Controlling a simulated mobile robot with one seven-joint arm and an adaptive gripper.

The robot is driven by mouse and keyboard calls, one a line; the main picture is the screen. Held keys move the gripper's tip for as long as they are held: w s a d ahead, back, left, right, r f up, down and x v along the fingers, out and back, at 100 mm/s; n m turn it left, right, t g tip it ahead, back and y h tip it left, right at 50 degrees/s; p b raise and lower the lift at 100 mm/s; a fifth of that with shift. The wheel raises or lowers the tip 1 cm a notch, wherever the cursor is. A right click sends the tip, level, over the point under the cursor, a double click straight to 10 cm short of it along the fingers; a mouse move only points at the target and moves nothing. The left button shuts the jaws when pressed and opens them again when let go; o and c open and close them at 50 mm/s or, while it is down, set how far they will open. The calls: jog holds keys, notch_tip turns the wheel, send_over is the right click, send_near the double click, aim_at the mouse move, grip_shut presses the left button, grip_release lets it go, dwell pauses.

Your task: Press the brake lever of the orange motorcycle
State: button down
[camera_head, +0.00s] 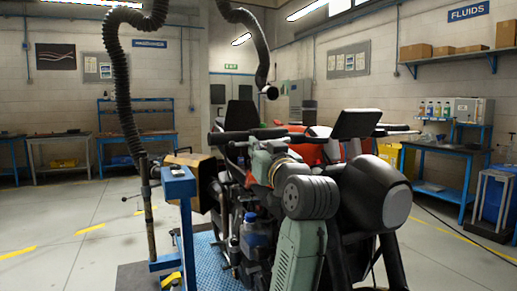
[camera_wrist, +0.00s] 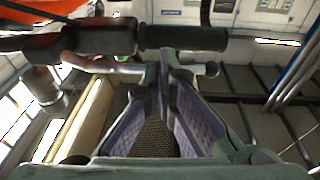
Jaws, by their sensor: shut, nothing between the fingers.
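The orange motorcycle (camera_head: 312,150) stands in front of me in the head view, partly hidden behind my arm. Its black handlebar grip (camera_head: 236,137) points left there, and the grip (camera_wrist: 185,38) runs across the top of the wrist view. A pale metal lever with a rounded end (camera_wrist: 212,69) lies alongside the grip. My gripper (camera_wrist: 164,66) is shut and empty, its fingertips at the lever and overlapping its middle in the picture. I cannot tell whether they touch it. In the head view my arm largely hides the gripper and lever.
A blue stand (camera_head: 180,188) is close on the left of the motorcycle, with a cardboard box (camera_head: 198,168) behind it. A black hose (camera_head: 120,70) hangs at the left. Blue workbenches (camera_head: 440,152) line the walls. Open floor (camera_head: 80,225) lies at the left.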

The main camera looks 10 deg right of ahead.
jog(key=w+a+m+h, duration=0.1)
jog(key=h, duration=0.1)
jog(key=w+m+h, duration=0.1)
jog(key=h, duration=0.1)
jog(key=shift+w+a+r+p, duration=0.1)
jog(key=shift+w+a+p, duration=0.3)
jog(key=shift+w+a, duration=0.1)
jog(key=shift+w, duration=0.45)
